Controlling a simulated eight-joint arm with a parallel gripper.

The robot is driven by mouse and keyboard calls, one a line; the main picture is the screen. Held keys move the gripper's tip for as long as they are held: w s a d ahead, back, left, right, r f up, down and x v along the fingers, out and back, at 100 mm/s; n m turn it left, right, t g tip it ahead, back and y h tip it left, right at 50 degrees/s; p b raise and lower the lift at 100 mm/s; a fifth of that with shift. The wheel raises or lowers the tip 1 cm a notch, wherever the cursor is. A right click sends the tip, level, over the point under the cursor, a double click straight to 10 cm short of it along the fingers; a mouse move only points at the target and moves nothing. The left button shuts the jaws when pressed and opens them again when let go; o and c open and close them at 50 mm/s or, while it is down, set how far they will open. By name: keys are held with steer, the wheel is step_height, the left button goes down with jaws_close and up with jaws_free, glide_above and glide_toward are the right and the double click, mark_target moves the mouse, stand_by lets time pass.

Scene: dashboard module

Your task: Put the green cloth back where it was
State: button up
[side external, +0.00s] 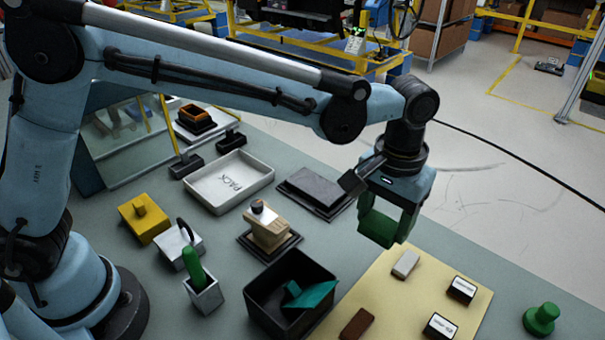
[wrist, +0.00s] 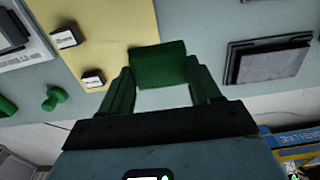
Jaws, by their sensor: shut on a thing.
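My gripper (side external: 390,212) is above the table, near the back edge of the yellow mat. Its green fingers are shut on the dark green cloth (side external: 376,230), a flat, squarish piece held clear of the surface. In the wrist view the cloth (wrist: 158,62) spans between the two fingertips (wrist: 160,74). A black bin (side external: 262,300) at the front centre holds a teal piece (side external: 316,294) leaning on its rim.
The yellow mat (side external: 398,308) carries small blocks and labelled tags. A dark flat pad (side external: 314,190) lies left of my gripper. A white PACK tray (side external: 205,200) stands farther left. A green knob (side external: 541,318) stands at right. Bare table shows between pad and mat.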

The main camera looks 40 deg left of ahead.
steer(key=w+a+f, duration=0.1)
steer(key=w, duration=0.1)
steer(key=w+a+f, duration=0.4)
steer(key=w, duration=0.1)
steer(key=shift+w+f, duration=0.1)
steer(key=shift+f, duration=0.05)
steer(key=shift+w+a+f, duration=0.1)
steer(key=shift+f, duration=1.95)
steer(key=o, duration=0.7)
steer(key=shift+f, duration=0.15)
steer(key=shift+o, duration=0.2)
